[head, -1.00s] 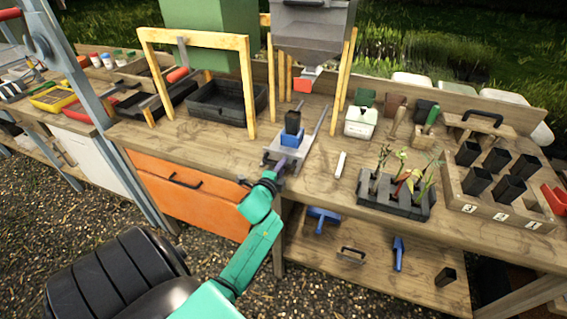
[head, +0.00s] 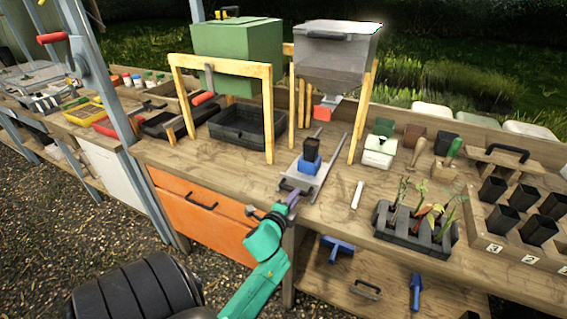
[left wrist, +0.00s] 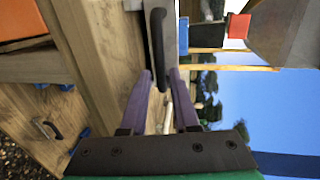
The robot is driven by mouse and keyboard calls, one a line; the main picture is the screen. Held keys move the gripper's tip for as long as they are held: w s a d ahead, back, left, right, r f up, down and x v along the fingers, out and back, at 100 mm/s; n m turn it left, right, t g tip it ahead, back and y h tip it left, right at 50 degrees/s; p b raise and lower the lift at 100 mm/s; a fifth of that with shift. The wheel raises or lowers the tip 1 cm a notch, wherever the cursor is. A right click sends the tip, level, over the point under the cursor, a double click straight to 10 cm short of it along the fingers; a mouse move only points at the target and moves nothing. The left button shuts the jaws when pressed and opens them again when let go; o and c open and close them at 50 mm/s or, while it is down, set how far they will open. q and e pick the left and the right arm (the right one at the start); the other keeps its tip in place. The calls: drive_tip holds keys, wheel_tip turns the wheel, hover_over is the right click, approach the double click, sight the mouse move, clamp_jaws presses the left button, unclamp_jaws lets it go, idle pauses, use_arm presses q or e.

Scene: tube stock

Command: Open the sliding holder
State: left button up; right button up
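The sliding holder (head: 299,181) is a grey metal slide on the bench top, with a blue block (head: 308,166) and a dark pot (head: 312,149) on it. Its black handle (left wrist: 158,45) shows large in the left wrist view. My left gripper (head: 292,199) is at the front end of the holder. In the left wrist view, its two purple fingers (left wrist: 160,78) stand apart, one on each side of the handle's near end, with a narrow gap on one side. Firm contact is not visible. My right gripper is in neither view.
A grey hopper (head: 335,60) on wooden posts stands behind the holder, with a red outlet (head: 323,111). A white stick (head: 357,195) and a black plant tray (head: 412,232) lie to the right. An orange drawer (head: 203,215) is below left.

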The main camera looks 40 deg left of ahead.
use_arm(q)
drive_tip(key=b+v, duration=0.1)
drive_tip(key=v, duration=1)
